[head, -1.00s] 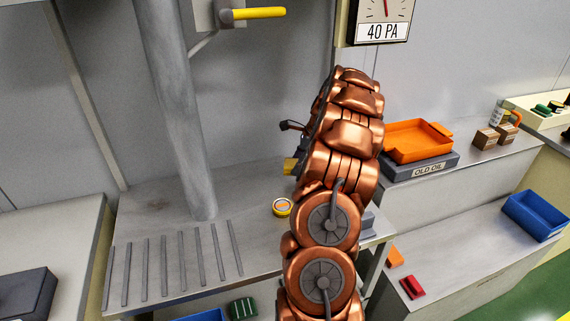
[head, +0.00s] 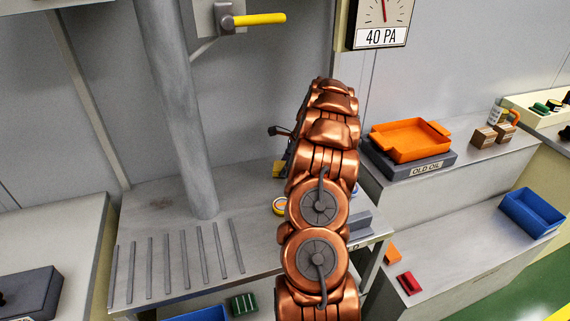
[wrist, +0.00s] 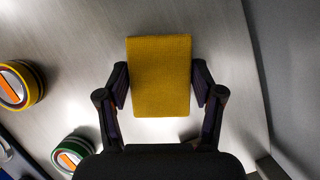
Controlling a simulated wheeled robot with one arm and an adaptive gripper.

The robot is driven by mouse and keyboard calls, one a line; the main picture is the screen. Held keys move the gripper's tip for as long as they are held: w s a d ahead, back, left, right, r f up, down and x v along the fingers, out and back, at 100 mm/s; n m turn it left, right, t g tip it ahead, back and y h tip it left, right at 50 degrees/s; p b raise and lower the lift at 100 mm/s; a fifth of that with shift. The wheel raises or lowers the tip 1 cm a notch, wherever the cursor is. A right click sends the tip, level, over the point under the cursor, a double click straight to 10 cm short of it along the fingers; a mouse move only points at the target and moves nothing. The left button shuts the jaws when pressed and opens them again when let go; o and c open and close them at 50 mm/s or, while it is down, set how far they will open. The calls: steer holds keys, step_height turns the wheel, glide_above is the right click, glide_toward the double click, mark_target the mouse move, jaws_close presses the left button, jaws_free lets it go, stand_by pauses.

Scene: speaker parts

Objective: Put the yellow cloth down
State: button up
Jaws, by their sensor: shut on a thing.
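The yellow cloth (wrist: 160,75) is a flat, folded-looking rectangle in the wrist view. My gripper (wrist: 160,88) is shut on it, with one dark finger at each side edge. Below it is the pale grey metal bench top (wrist: 85,40); I cannot tell whether the cloth touches it. In the head view a small part of the yellow cloth (head: 278,169) shows left of my copper arm, over the back of the bench (head: 160,232). My arm hides most of the gripper there.
A yellow-rimmed tin (wrist: 18,85) and a green-rimmed tin (wrist: 72,153) stand left of the gripper in the wrist view. A wall (wrist: 290,70) is at right. In the head view, a grey pipe (head: 180,110) meets the bench beside slots; an orange tray (head: 410,141) is at right.

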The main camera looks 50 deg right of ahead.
steer(key=shift+f, duration=0.15)
steer(key=o, duration=1.3)
steer(key=shift+o, duration=0.2)
steer(key=b+v, duration=0.1)
steer(key=v, duration=0.7)
steer(key=shift+w+b, duration=0.1)
steer(key=shift+b, duration=0.3)
